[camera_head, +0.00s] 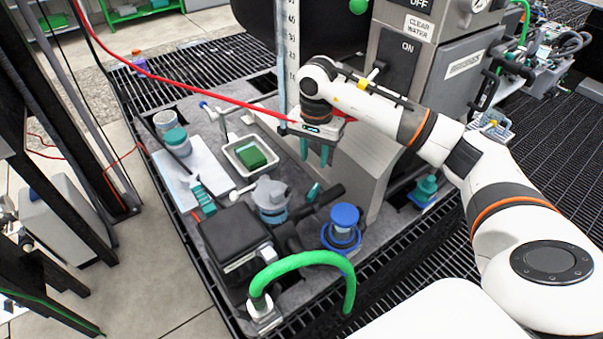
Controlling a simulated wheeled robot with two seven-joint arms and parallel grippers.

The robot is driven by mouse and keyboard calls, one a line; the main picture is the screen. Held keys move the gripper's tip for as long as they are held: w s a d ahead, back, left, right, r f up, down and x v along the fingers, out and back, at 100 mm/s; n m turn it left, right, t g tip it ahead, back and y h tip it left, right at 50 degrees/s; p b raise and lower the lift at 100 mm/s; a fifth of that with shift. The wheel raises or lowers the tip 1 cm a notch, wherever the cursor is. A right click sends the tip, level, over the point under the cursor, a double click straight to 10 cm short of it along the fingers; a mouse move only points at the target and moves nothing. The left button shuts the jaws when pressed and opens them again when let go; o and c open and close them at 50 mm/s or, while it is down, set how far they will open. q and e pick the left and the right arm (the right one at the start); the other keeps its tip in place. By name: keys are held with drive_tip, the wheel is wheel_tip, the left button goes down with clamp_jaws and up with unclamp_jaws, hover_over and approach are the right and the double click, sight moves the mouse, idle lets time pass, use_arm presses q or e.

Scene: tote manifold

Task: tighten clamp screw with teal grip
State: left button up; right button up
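My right gripper (315,158) points down above the bench, in front of the grey box-shaped housing. Its two green-teal fingers are apart, with nothing visible between them. A small teal grip (313,192) stands below the fingers next to a black pipe, apart from them; it may be the clamp screw's grip, but it is too small to tell. Another teal-banded piece (204,200) lies on the left side of the bench, by the white board. My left gripper is out of view.
A blue-capped fitting (344,215), a grey-lidded jar (270,195) and a black box (233,238) crowd the bench front. A green hose (300,260) arches over the near edge. A white tray (231,157) holds a green block.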

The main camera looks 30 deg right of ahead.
hover_over(313, 190)
wheel_tip(313, 190, down, 6)
drive_tip(key=shift+s+r+p, duration=0.1)
drive_tip(key=shift+s+p, duration=0.05)
drive_tip(key=shift+p, duration=0.3)
wheel_tip(313, 190, down, 5)
drive_tip(key=shift+f+p, duration=0.1)
drive_tip(key=shift+p, duration=0.2)
drive_tip(key=shift+f, duration=0.35)
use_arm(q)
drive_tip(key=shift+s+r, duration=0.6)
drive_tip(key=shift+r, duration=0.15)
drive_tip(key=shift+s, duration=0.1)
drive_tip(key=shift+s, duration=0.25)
use_arm(e)
clamp_jaws()
